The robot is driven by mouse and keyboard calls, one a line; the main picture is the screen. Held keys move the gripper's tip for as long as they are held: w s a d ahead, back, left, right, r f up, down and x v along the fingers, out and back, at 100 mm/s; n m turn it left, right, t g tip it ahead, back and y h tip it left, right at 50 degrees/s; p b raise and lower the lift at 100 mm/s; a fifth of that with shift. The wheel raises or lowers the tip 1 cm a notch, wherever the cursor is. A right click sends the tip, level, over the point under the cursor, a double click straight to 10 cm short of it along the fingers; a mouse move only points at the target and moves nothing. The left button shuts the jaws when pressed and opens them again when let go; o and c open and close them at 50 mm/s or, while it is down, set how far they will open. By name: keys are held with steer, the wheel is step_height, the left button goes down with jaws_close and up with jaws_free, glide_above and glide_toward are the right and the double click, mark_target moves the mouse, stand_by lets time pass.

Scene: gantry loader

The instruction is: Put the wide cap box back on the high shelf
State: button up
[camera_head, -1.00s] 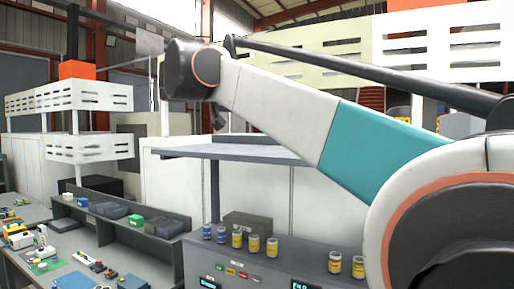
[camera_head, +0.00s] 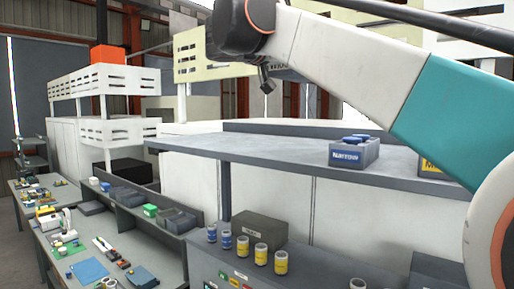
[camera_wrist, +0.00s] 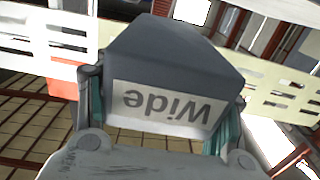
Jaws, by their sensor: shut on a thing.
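The wide cap box (camera_wrist: 175,55) is dark grey with a white label reading "Wide", upside down in the wrist view. My gripper (camera_wrist: 165,92) is shut on it, one finger on each side. The box's inside is hidden in this view. In the head view I cannot make out the held box. The high shelf (camera_head: 270,152) is a long grey board in the middle and right of the head view. A box with a yellow label (camera_head: 430,165) is partly hidden behind my arm.
The shelf's left part is bare. Below it, several blue and yellow jars (camera_head: 243,246) and a grey-green box (camera_head: 260,229) stand on a machine top. A cluttered workbench (camera_head: 120,235) is at the left. White slotted gantry housings (camera_head: 108,88) rise behind.

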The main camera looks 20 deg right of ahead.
steer(key=f, duration=0.5)
steer(key=f+p, duration=0.1)
steer(key=f, duration=0.9)
steer(key=shift+w+d+f, duration=0.1)
steer(key=shift+d, duration=0.15)
steer(key=shift+f+p, duration=0.55)
steer(key=shift+f, duration=1.7)
steer(key=shift+f, duration=0.15)
steer(key=o, duration=1.3)
steer(key=b+v, duration=0.2)
steer(key=v, duration=1)
steer(key=shift+s+a, duration=0.2)
